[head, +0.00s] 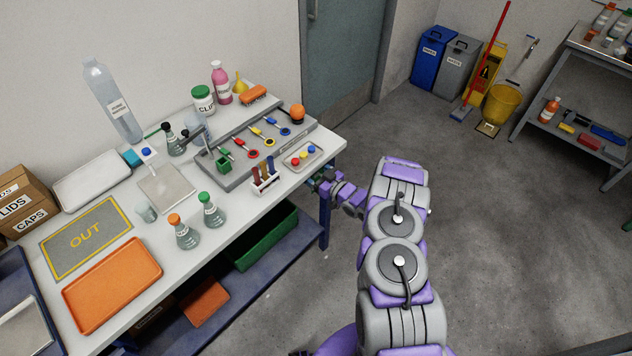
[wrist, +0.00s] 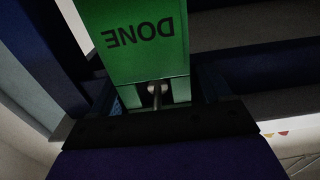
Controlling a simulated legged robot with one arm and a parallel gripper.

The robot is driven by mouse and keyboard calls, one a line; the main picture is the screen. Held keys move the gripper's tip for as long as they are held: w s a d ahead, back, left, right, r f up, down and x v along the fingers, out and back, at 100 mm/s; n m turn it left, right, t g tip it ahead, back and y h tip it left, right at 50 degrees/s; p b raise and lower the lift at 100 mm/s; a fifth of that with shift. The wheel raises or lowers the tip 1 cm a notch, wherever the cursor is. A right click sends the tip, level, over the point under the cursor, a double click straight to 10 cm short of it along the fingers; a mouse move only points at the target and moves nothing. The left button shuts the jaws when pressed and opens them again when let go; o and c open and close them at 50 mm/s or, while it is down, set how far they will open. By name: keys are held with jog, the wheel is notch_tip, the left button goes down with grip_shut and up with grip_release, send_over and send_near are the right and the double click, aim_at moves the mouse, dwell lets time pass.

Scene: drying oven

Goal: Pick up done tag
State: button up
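The done tag (wrist: 140,38) is a green block with black "DONE" lettering, upside down at the top middle of the wrist view. A small metal peg (wrist: 155,90) shows at its lower edge, in a dark gap between green parts. My gripper (wrist: 160,100) is right up against the tag or just short of it. Dark bluish parts flank the tag's lower end, but shadow hides whether they touch it. In the head view my gripper (head: 318,184) is at the table's right end, beside the blue leg, and its fingertips are mostly hidden.
The white table (head: 290,190) holds flasks, bottles, an orange tray (head: 112,283) and a grey tool rack (head: 240,160). A green crate (head: 268,240) sits on the lower shelf. The floor right of the table is clear. Bins and a yellow bucket (head: 502,105) stand farther back.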

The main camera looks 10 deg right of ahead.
jog(key=shift+d, duration=0.35)
jog(key=c, duration=0.6)
jog(key=shift+c, duration=0.2)
jog(key=shift+a, duration=0.15)
